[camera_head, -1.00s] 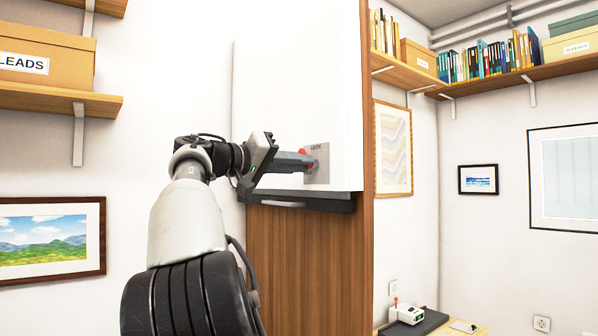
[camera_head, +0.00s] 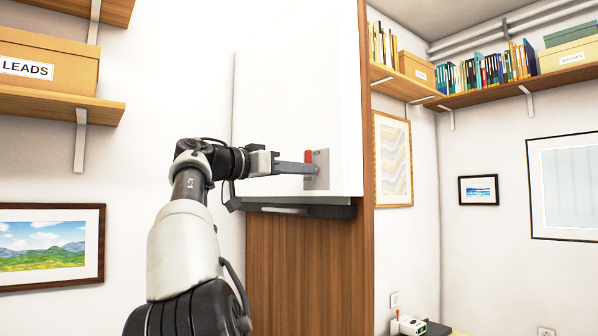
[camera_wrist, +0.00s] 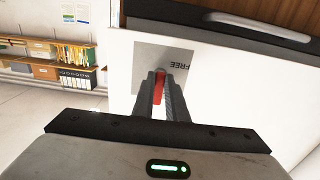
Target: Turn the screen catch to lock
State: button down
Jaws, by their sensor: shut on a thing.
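The screen catch is a red lever (camera_head: 308,156) on a grey plate (camera_head: 322,170) near the lower right corner of a white panel (camera_head: 298,90). The lever stands upright in the head view. My gripper (camera_head: 309,169) reaches it from the left, its fingers level. In the wrist view the red lever (camera_wrist: 159,87) shows between the two fingers of my gripper (camera_wrist: 164,78), which are shut on it. The grey plate (camera_wrist: 150,62) bears the word FREE, upside down there. The lever's pivot is hidden by the fingers. Small lettering beside the lever is hard to read in the head view.
A dark ledge (camera_head: 295,209) runs just under the panel, above a wooden cabinet side (camera_head: 300,265). Shelves with a LEADS box (camera_head: 45,68) stand at the left. A landscape print (camera_head: 50,245) hangs below them. Open room lies at the right.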

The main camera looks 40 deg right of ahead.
dwell(0.5)
jog(key=c, duration=1.8)
grip_release()
jog(key=shift+o, duration=0.2)
jog(key=w+a, duration=0.2)
jog(key=a, duration=1.5)
jog(key=shift+a+b, duration=0.15)
jog(key=shift+b, duration=0.3)
